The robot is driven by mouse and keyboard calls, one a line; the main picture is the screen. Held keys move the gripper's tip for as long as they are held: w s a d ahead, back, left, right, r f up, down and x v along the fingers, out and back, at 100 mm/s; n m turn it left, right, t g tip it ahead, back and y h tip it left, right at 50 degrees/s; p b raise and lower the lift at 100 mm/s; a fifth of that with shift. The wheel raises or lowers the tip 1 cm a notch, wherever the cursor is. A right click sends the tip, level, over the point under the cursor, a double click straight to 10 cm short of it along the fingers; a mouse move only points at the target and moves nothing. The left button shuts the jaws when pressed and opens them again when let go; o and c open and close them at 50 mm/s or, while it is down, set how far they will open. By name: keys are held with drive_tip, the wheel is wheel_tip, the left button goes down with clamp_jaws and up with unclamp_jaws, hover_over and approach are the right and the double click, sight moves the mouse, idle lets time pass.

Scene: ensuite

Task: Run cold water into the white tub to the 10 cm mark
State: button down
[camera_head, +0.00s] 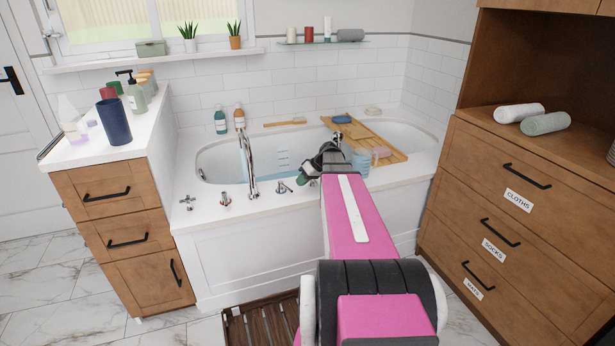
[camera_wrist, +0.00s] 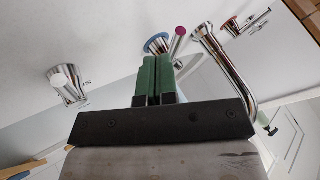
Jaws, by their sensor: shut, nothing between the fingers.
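The white tub (camera_head: 213,163) is set into a white surround along the back wall. Faint blue marks (camera_head: 282,161) show on its inner wall; they are too small to read. A chrome spout (camera_head: 250,150) arches over the near rim, also seen in the wrist view (camera_wrist: 222,65). A pale blue strip shows beside the spout; I cannot tell whether it is water. In the wrist view, a blue-ringed tap (camera_wrist: 158,44) stands just beyond my gripper (camera_wrist: 157,58), and a red-ringed tap (camera_wrist: 231,27) lies past the spout. My gripper (camera_head: 303,179) is shut and empty above the near rim; contact is unclear.
A wooden bath tray (camera_head: 385,145) spans the tub's right part. A plain chrome fitting (camera_wrist: 66,84) is left in the wrist view. Wooden drawers (camera_head: 515,220) stand right, a counter unit (camera_head: 115,215) left, a slatted mat (camera_head: 262,325) in front.

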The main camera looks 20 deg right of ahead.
drive_tip(key=shift+x, duration=1.75)
drive_tip(key=shift+s+a+m+t, duration=0.5)
drive_tip(key=shift+s+a+m, duration=0.1)
drive_tip(key=shift+m, duration=0.2)
drive_tip(key=shift+a+m+h, duration=0.25)
drive_tip(key=shift+m+h, duration=0.15)
drive_tip(key=shift+s+a+t, duration=0.15)
drive_tip(key=shift+a+t, duration=0.15)
drive_tip(key=shift+a, duration=0.1)
drive_tip(key=shift+r, duration=0.1)
